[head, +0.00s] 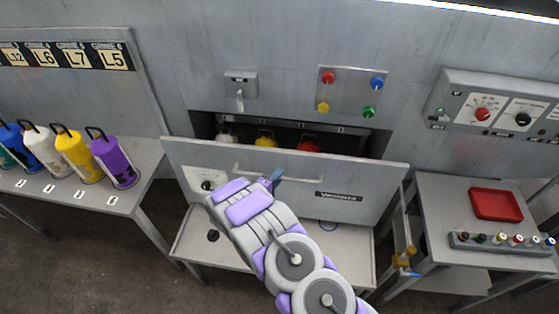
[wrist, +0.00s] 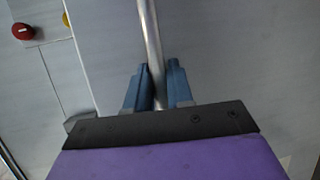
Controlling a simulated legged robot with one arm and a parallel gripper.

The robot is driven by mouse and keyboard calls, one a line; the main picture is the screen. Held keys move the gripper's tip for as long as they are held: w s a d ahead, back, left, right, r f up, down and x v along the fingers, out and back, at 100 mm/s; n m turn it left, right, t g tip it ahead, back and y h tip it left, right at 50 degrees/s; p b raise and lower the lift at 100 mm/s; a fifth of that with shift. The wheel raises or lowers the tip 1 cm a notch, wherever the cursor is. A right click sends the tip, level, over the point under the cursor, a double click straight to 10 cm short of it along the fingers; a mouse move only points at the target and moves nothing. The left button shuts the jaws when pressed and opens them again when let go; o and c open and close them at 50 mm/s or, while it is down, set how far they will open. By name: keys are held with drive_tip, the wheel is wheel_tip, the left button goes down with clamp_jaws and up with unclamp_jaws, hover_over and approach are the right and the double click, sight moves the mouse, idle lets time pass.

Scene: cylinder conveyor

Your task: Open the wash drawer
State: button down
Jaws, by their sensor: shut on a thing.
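The wash drawer (head: 370,178) is a wide grey drawer in the machine at the centre of the head view. It stands partly pulled out, and its top is open. White, yellow (head: 266,139) and red (head: 308,145) cylinder tops show in the gap behind its front. A long metal bar handle (head: 320,179) runs across the drawer front, and it also shows in the wrist view (wrist: 150,40). My gripper (head: 274,178) is at the left part of the handle. In the wrist view its blue fingers (wrist: 159,88) are shut around the bar.
Several handled cylinders, including a purple one (head: 115,162), stand on a bench (head: 130,197) at left. A side table at right holds a red tray (head: 496,204) and a row of small knobs (head: 500,241). Coloured buttons (head: 350,91) and a small lever (head: 240,95) are above the drawer.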

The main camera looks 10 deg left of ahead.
drive_tip(key=s+p, duration=0.2)
drive_tip(key=s, duration=2)
drive_tip(key=shift+s+a+f, duration=0.15)
drive_tip(key=shift+s+a, duration=0.15)
drive_tip(key=shift+a, duration=0.05)
drive_tip(key=c, duration=1.1)
unclamp_jaws()
drive_tip(key=shift+w, duration=0.15)
